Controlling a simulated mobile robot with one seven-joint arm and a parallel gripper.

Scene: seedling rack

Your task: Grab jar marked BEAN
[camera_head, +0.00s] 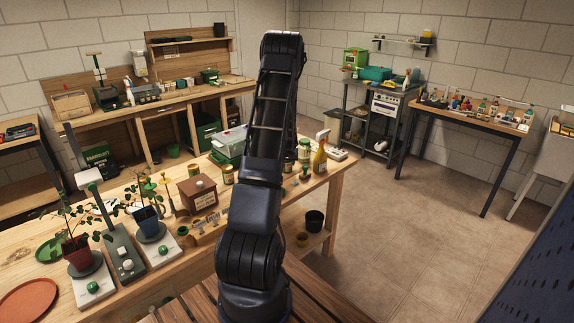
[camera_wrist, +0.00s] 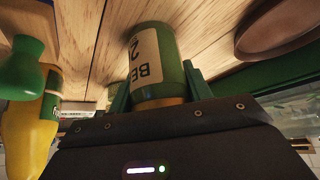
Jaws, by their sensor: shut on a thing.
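A green jar (camera_wrist: 153,62) with a cream label sits between the two green fingers of my gripper (camera_wrist: 157,88) in the wrist view. The letters "BE" and a "2" show sideways on the label; the rest of the word is out of sight round the jar's side. The gripper is shut on this jar. Whether the jar touches the wooden surface behind it, I cannot tell. In the head view my own arm covers the gripper, and I cannot make out the held jar there.
A yellow bottle with a green top (camera_wrist: 28,110) is close on the left in the wrist view. A brown round dish (camera_wrist: 275,28) is at upper right. In the head view, the wooden bench (camera_head: 330,183) holds a spray bottle (camera_head: 320,158), a brown box (camera_head: 198,194) and potted plants (camera_head: 77,252).

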